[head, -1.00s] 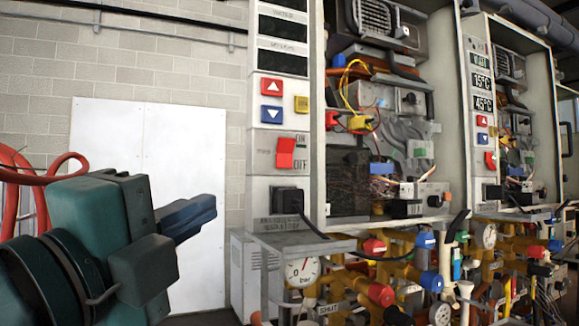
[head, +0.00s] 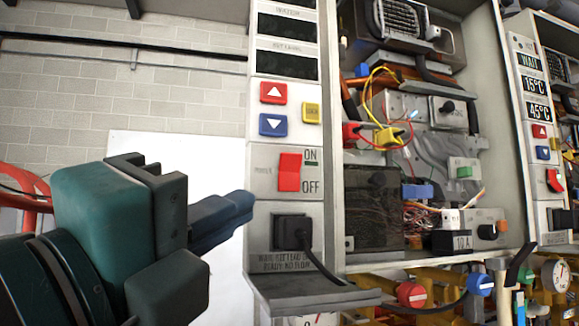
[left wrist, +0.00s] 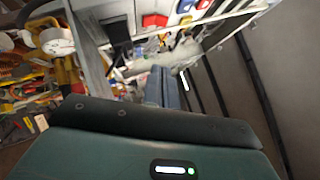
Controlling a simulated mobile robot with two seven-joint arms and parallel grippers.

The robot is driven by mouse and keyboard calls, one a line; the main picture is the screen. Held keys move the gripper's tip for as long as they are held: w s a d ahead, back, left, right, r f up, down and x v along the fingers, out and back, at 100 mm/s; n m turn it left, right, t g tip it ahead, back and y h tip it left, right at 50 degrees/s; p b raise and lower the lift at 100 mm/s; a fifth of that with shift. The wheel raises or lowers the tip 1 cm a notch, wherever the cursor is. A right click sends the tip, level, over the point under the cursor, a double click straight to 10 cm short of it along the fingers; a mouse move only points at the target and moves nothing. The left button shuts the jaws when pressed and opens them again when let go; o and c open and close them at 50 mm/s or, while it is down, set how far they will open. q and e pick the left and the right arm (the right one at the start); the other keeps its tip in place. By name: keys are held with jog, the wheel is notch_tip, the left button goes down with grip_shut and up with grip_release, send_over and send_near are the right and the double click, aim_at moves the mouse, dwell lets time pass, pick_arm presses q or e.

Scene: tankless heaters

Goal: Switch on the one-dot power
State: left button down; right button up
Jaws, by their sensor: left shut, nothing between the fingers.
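The near heater's control panel has a red rocker power switch (head: 289,172) with ON printed above OFF at its right. No dot mark can be made out beside it. The panel's two displays (head: 286,45) above are dark. My left gripper (head: 246,205) is shut and empty, to the left of and below the switch, its tips near the panel's left edge. In the left wrist view the closed fingers (left wrist: 163,86) point toward the panel, with a red switch (left wrist: 154,21) beyond them. My right gripper is out of view.
A black plug (head: 292,232) with a cable sits below the switch, above a grey shelf (head: 315,296). Red and blue arrow buttons (head: 273,108) sit above. A second heater with lit displays (head: 535,84) stands at the right. Pipes and valves lie below.

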pick_arm(q)
jog(key=p, duration=0.3)
send_near(299, 159)
jog(key=d, duration=0.4)
jog(key=shift+w+a+r+p, duration=0.2)
jog(key=shift+w+r, duration=0.15)
jog(key=shift+w, duration=0.45)
jog(key=shift+w+a+r+p, duration=0.1)
jog(key=shift+w+a+r, duration=0.2)
jog(key=shift+w, duration=0.45)
jog(key=shift+w+a+r+p, duration=0.1)
jog(key=shift+w+r, duration=0.25)
jog(key=shift+w, duration=0.45)
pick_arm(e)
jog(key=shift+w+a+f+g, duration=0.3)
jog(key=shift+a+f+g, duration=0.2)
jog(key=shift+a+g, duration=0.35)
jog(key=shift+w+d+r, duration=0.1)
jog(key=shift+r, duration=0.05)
